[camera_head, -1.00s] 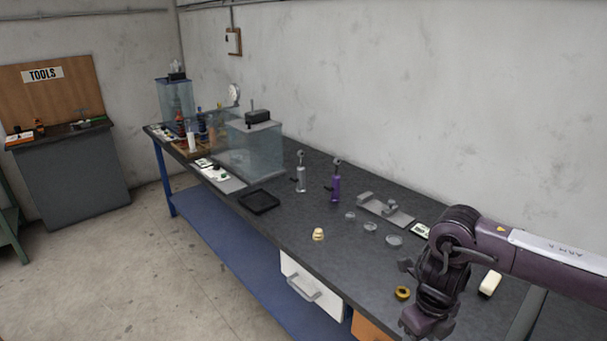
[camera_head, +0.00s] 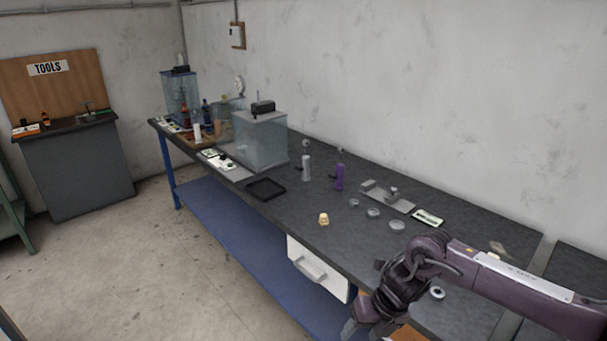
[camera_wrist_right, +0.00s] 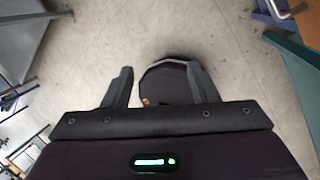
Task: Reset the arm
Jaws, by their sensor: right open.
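My right gripper (camera_head: 362,328) hangs at the front edge of the workbench in the head view, its arm coming in from the right. In the right wrist view its two fingers (camera_wrist_right: 160,88) are spread apart with nothing between them. Beyond the fingers that view shows concrete floor and a dark rounded shape (camera_wrist_right: 166,84), perhaps part of my base. My left gripper does not show in either view.
The workbench (camera_head: 290,215) carries a white cylinder (camera_head: 306,167), a purple cylinder (camera_head: 340,176), a metal fixture (camera_head: 388,197), small round dishes (camera_head: 397,225), a black tray (camera_head: 265,189) and glass tanks (camera_head: 260,142). A white drawer (camera_head: 318,268) sits below the front edge.

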